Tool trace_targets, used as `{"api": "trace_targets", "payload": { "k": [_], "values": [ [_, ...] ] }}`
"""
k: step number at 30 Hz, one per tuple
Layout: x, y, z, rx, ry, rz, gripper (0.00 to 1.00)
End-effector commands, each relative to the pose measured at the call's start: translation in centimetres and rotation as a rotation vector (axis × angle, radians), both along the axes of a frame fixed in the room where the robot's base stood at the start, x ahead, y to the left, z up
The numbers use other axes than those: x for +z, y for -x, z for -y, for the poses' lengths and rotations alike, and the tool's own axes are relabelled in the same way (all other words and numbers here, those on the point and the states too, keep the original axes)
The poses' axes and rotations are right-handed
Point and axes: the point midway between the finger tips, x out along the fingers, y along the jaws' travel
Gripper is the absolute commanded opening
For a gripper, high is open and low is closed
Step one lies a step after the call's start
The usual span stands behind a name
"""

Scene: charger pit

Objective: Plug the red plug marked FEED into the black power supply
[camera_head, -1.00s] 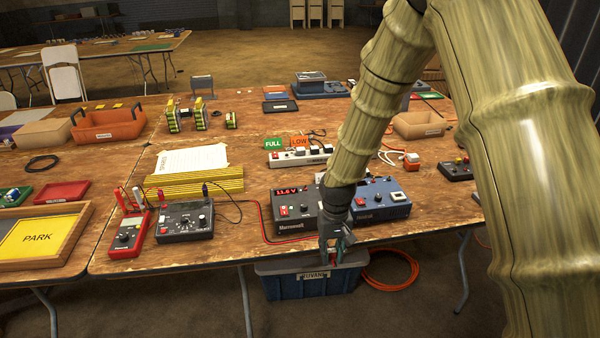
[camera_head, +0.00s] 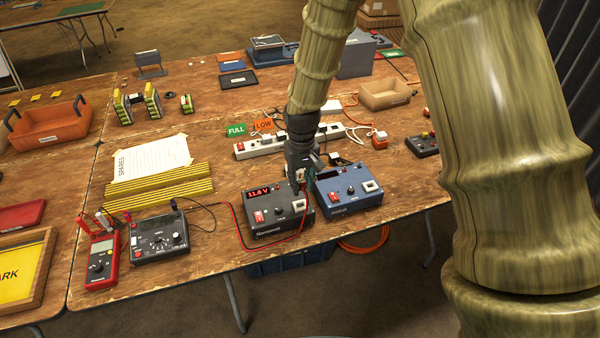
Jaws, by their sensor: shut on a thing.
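The black power supply (camera_head: 268,228) stands near the table's front edge, with a lit red display, a red switch and a knob. My gripper (camera_head: 303,184) is over its right back corner, beside the blue supply, pointing down. It is shut on what appears to be the red plug at the end of a red cable (camera_head: 243,239). The plug is mostly hidden by the fingers, and no FEED marking is readable. The cable loops along the front of the black supply and up to my gripper. I cannot tell whether the plug touches the supply.
A blue power supply (camera_head: 349,193) stands close on the right. A white power strip (camera_head: 262,148) with plugs lies behind. A dark meter box (camera_head: 158,239) and a red multimeter (camera_head: 102,262) stand left. A blue bin (camera_head: 290,262) is below the table edge.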

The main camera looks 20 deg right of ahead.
Motion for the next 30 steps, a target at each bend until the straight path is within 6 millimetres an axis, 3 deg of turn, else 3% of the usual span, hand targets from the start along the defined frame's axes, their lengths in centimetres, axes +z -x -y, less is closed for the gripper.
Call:
{"api": "trace_targets", "payload": {
  "k": [19, 30],
  "values": [
    [-5.0, 0.1, 0.0, 0.000, 0.000, -0.001, 0.02],
    [-6.0, 0.0, 0.0, -0.001, 0.000, 0.000, 0.02]
  ]
}}
